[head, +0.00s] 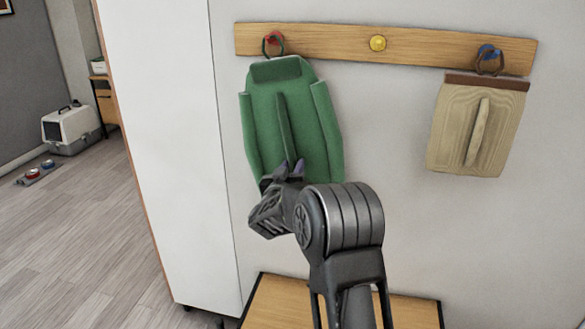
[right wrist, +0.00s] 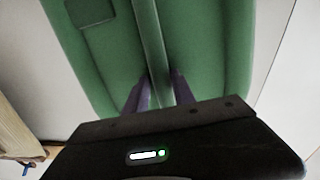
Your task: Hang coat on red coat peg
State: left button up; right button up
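The green coat (head: 309,128) hangs against the wall below the red coat peg (head: 273,38). Its dark loop is at the red peg and appears to go around it. The coat tilts slightly. My right gripper (head: 290,168) is at the coat's lower middle. In the right wrist view, its two purple fingers (right wrist: 160,88) stand on either side of the coat's raised central ridge (right wrist: 150,40), with little or no gap, so it looks shut on the ridge. My left gripper is not in view.
A wooden rail (head: 330,38) carries the pegs, with a bare yellow peg (head: 377,43) in the middle. A beige coat (head: 476,125) hangs at the blue peg (head: 489,53). A white cabinet (head: 180,150) stands at left. A wooden bench (head: 270,300) is below.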

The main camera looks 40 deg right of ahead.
jog(key=o, duration=0.4)
jog(key=shift+f, duration=0.15)
jog(key=shift+a, duration=0.1)
